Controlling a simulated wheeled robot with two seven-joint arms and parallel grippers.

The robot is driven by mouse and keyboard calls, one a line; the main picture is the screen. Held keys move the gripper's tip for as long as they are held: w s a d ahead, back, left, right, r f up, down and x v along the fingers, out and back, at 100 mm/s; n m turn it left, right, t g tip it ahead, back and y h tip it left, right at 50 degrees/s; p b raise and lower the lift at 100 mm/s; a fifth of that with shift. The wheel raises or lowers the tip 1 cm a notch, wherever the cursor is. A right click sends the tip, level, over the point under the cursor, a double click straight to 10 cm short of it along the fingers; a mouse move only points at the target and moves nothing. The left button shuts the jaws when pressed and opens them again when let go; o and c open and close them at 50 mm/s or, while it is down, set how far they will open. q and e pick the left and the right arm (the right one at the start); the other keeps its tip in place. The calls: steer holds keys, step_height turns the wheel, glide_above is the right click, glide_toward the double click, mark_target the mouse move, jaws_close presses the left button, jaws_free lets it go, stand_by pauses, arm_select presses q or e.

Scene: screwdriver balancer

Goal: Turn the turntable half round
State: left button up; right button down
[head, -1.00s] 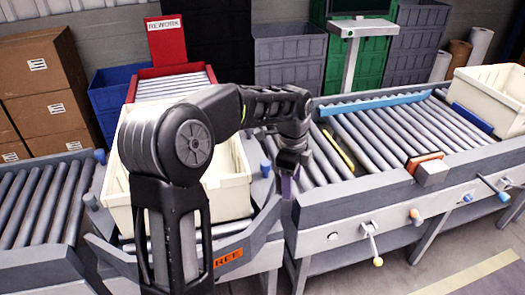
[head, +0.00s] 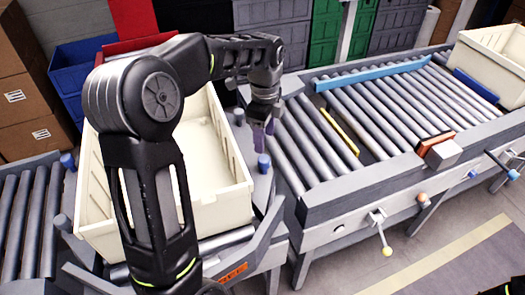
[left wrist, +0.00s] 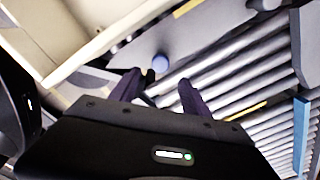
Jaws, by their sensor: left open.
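My left gripper (head: 264,133) points down near these two posts, at the tote's right side. In the left wrist view its two dark fingers (left wrist: 160,92) are apart with nothing held between them. A round blue post top (left wrist: 160,62) shows just past the fingertips, apart from them. My right gripper is out of view.
A roller conveyor (head: 360,120) with a yellow strip, a blue rail and an orange-faced stop block (head: 438,150) lies to the right. Another cream tote (head: 495,65) stands at its far end. Another roller section (head: 25,220) adjoins at left. Brown boxes and crates stand behind.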

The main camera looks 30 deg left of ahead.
mark_target(264, 159)
arm_select(q)
steer(key=shift+f+p, duration=0.5)
steer(key=shift+f, duration=3.5)
steer(key=shift+c, duration=0.2)
jaws_close()
